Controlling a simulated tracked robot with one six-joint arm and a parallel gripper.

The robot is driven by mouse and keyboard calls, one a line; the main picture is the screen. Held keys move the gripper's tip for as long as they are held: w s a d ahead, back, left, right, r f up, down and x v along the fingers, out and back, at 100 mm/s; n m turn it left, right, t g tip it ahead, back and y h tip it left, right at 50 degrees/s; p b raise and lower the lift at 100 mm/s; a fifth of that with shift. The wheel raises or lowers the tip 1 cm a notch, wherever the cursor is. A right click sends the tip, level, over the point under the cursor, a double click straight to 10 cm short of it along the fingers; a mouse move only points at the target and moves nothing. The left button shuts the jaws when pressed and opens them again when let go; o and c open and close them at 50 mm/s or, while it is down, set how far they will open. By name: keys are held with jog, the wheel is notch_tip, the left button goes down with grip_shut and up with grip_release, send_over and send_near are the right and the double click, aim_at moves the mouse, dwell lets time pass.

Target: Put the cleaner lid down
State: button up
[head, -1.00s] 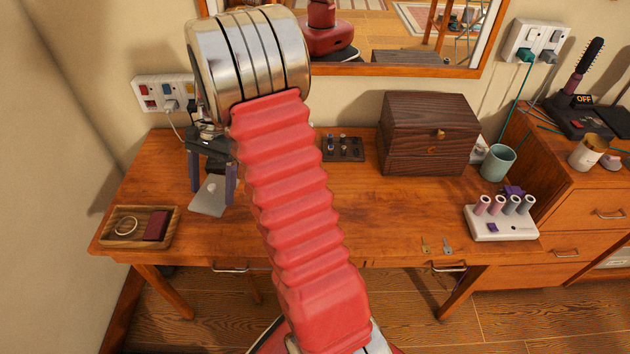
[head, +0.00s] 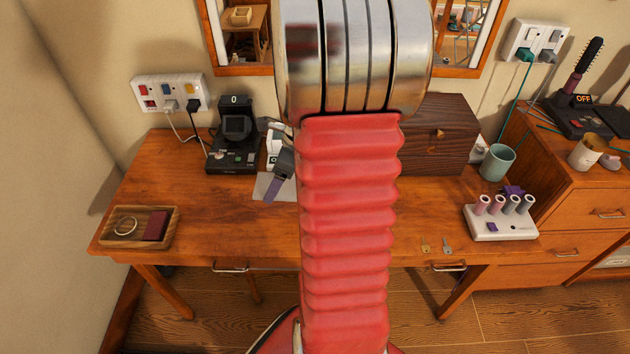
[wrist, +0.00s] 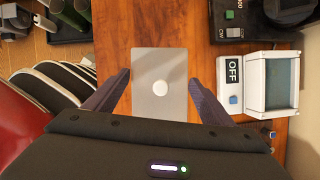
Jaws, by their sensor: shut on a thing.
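The cleaner lid is a flat grey plate with a round white knob; it shows in the wrist view (wrist: 150,108) and partly in the head view (head: 268,188). In the head view one finger of my gripper (head: 281,174) shows, and my arm hides the rest. The lid is over the wooden desk top; I cannot tell how high. The white cleaner (wrist: 231,92) with an OFF display and an open basin stands right of the lid in the wrist view.
A black device (head: 235,140) reading 0 stands at the desk's back left. A wooden tray (head: 125,238) lies front left. A dark wooden box (head: 440,125), a mug (head: 498,161) and a white roller stand (head: 490,232) are on the right.

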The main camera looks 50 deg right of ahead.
jog(key=shift+f, duration=3.1)
jog(key=shift+f, duration=1.9)
jog(key=o, duration=1.2)
jog(key=shift+r, duration=0.1)
jog(key=v, duration=1.2)
